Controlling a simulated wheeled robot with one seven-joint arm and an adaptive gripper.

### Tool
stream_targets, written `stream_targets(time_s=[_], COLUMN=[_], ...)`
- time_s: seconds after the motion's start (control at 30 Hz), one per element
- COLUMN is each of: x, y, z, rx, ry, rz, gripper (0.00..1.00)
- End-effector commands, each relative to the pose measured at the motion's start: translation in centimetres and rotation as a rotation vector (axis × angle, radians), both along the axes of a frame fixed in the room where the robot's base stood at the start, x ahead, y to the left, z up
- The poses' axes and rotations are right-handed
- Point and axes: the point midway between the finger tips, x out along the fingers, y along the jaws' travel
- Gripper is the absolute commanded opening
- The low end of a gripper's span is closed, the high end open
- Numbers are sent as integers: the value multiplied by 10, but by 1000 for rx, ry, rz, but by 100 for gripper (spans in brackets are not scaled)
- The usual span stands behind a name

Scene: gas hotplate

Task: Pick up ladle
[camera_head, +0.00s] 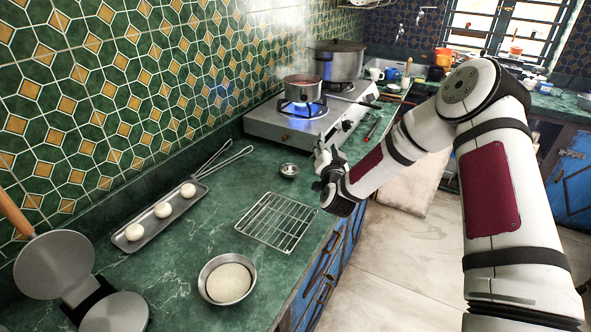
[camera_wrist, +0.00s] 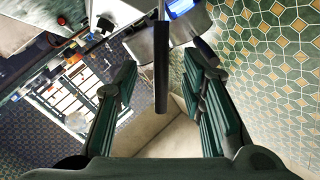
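My gripper (camera_head: 323,152) is over the front edge of the counter, just in front of the hotplate. In the wrist view my gripper (camera_wrist: 163,66) is open, its two dark fingers well apart. A long dark handle (camera_wrist: 161,85) shows between them in that view; I cannot tell its distance or whether it belongs to a ladle. In the head view a dark handle (camera_head: 367,103) reaches right from the small saucepan (camera_head: 302,89). A thin red and dark utensil (camera_head: 373,128) lies right of the hotplate, too small to identify. No ladle bowl is clearly visible.
The gas hotplate (camera_head: 292,122) has a blue flame under the saucepan. A large pot (camera_head: 336,60) stands behind it.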

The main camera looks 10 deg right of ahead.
Motion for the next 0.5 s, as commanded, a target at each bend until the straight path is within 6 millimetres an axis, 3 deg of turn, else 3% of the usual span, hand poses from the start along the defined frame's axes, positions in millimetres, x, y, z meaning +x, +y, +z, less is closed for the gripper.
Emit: stream_targets(time_s=[0.2, 0.5], x=[30, 37], y=[-1, -2], z=[-1, -2], rx=[0, -1], ry=[-2, 0], rz=[-1, 0], gripper=[37, 37])
